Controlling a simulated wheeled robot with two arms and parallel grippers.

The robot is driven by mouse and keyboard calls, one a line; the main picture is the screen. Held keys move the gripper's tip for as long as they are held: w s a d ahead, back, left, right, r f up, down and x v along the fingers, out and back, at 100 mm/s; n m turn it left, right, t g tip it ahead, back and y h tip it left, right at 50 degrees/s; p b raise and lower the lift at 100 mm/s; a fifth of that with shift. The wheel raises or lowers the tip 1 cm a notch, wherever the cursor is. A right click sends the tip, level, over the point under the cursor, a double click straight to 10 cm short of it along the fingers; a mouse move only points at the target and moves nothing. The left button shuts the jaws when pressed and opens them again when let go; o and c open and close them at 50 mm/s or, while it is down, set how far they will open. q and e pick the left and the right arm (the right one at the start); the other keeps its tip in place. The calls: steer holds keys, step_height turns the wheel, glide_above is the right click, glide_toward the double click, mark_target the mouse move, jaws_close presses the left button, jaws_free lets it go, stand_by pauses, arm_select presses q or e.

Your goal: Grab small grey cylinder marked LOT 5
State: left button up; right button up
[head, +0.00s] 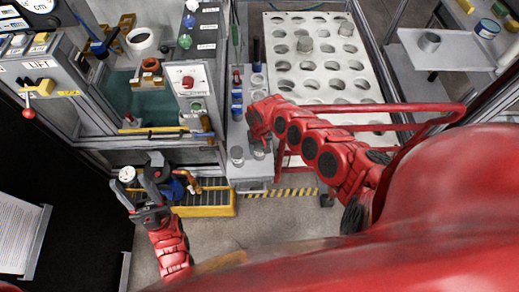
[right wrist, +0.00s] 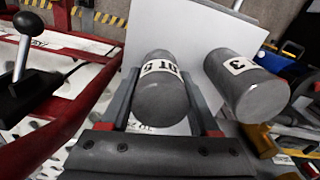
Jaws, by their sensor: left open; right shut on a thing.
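A small grey cylinder with a white label ending in "T 5" (right wrist: 160,88) sits between the two fingers of my right gripper (right wrist: 168,100) in the right wrist view. The gripper is shut on it; the label's first letters are partly cut off. A second grey cylinder marked 3 (right wrist: 247,84) stands just to the right, outside the fingers. In the head view two grey cylinders, one on the left (head: 237,155) and one on the right (head: 258,150), stand at the near end of a narrow grey shelf; my right wrist is just beyond them. My left gripper (head: 141,182) is open and empty at lower left.
A white perforated plate (head: 318,75) lies right of the shelf. Left is a workbench with a red-switch box (head: 190,80) and a lever panel (head: 40,85).

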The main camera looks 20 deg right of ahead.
jaws_close()
steer(key=shift+r, duration=0.1)
steer(key=shift+w+d+r, duration=0.1)
steer(key=shift+w+r, duration=0.05)
steer(key=shift+r, duration=0.45)
step_height(320, 180, up, 2)
steer(key=shift+d+r, duration=0.15)
steer(key=shift+r, duration=0.05)
steer(key=s+a+p, duration=0.2)
steer(key=s+p, duration=0.2)
steer(key=s, duration=0.3)
steer(key=s+a+r+p, duration=0.1)
steer(key=s+a+p, duration=0.2)
steer(key=s, duration=0.5)
steer(key=shift+s+a+r+p, duration=0.15)
steer(key=shift+a+p, duration=0.2)
steer(key=shift+p, duration=0.45)
